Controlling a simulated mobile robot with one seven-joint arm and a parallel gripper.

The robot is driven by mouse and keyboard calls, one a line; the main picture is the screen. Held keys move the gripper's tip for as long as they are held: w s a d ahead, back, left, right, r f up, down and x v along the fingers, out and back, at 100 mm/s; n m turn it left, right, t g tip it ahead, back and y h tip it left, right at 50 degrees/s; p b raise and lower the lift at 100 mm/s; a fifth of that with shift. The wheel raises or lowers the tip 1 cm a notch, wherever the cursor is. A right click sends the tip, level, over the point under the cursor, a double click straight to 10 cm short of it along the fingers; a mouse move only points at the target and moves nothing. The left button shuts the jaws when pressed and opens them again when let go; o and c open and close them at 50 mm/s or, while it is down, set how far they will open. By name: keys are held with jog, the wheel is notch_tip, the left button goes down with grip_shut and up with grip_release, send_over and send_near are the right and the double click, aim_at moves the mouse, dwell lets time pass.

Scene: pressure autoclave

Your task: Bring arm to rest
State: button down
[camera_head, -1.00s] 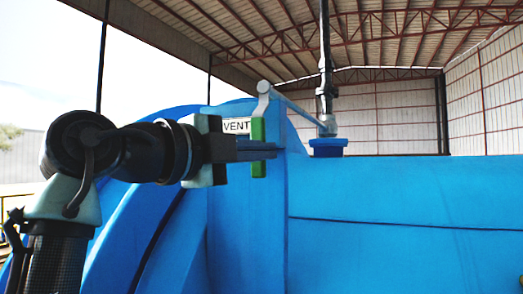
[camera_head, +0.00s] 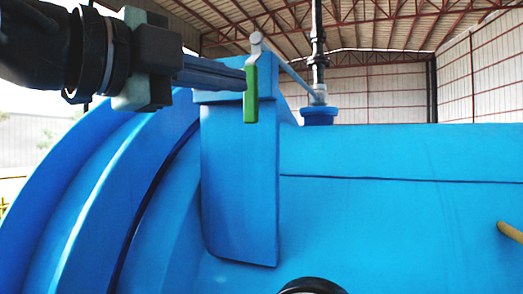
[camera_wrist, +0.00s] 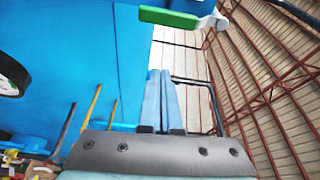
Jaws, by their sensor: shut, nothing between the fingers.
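My gripper (camera_head: 243,80) reaches in from the upper left in the head view, its fingers pressed together and empty. In the wrist view the two blue-grey fingers (camera_wrist: 160,74) lie side by side, closed. The green handle (camera_head: 251,95) hangs upright at the finger ends in the head view. In the wrist view the green handle (camera_wrist: 167,17) on its grey lever (camera_wrist: 212,22) lies beyond the fingertips, with a visible gap between. The blue autoclave (camera_head: 390,220) fills the lower part of the head view.
A yellow bar (camera_head: 510,232) sticks in at the right edge, and a dark round part (camera_head: 311,286) shows at the bottom. Open hall space lies above the vessel.

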jog(key=w+d+f+n+t+y, duration=0.2)
jog(key=d+f+n+t+y, duration=0.35)
jog(key=n, duration=0.75)
jog(key=s+d+f+n+t+y, duration=0.1)
jog(key=s+n+t+y, duration=0.4)
jog(key=s+n, duration=0.6)
jog(key=shift+s+d+f+t, duration=0.15)
jog(key=shift+s+f+t, duration=0.7)
jog(key=shift+t, duration=0.3)
jog(key=shift+y, duration=0.25)
